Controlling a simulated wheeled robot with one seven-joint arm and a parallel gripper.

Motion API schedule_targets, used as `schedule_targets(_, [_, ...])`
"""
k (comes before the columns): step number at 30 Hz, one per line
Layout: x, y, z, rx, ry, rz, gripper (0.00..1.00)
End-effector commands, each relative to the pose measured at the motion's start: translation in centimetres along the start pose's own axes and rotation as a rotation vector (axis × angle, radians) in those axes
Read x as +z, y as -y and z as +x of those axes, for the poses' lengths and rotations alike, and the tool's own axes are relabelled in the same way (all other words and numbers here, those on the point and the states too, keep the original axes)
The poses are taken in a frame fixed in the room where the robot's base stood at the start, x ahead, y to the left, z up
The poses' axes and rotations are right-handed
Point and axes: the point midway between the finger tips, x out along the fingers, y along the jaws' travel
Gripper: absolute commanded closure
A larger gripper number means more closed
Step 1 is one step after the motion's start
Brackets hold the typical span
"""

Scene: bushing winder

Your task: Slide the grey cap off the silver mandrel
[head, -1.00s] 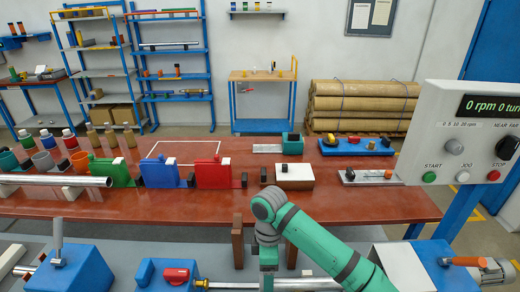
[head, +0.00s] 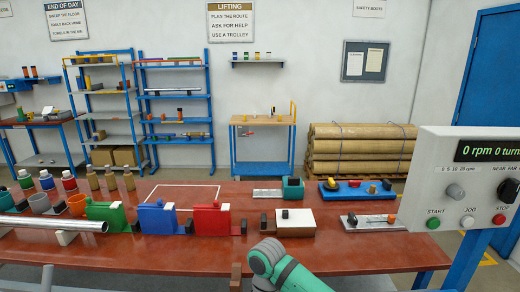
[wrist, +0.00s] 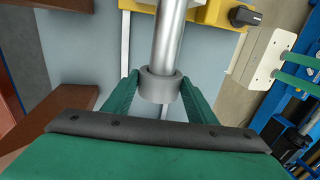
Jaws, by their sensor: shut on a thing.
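The silver mandrel (wrist: 168,42) runs down from the top of the wrist view. The grey cap (wrist: 158,88) is a short dark ring around its lower end. My gripper (wrist: 160,78) has its two green fingers on either side of the cap and is shut on it. In the head view only part of my arm shows at the bottom edge; my gripper, the cap and the mandrel are out of that view.
A yellow block (wrist: 225,12) with a black knob stands beside the mandrel. A cream box (wrist: 262,55) is at the right. In the head view, the red table (head: 340,257) holds coloured blocks and fixtures, and the control panel (head: 462,185) reads 0 rpm.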

Motion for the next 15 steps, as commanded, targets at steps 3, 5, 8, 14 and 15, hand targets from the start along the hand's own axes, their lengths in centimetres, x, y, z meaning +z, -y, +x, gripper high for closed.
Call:
schedule_targets(3, [-0.6, 0.0, 0.0, 0.000, 0.000, -0.002, 0.72])
schedule_targets(5, [-0.9, 0.0, 0.0, 0.000, 0.000, -0.002, 0.72])
schedule_targets(8, [-1.3, 0.0, 0.0, 0.000, -0.001, -0.002, 0.72])
schedule_targets(14, [-2.2, 0.0, 0.0, 0.000, -0.001, -0.002, 0.72])
schedule_targets(15, [-2.3, 0.0, 0.0, 0.000, -0.001, -0.002, 0.72])
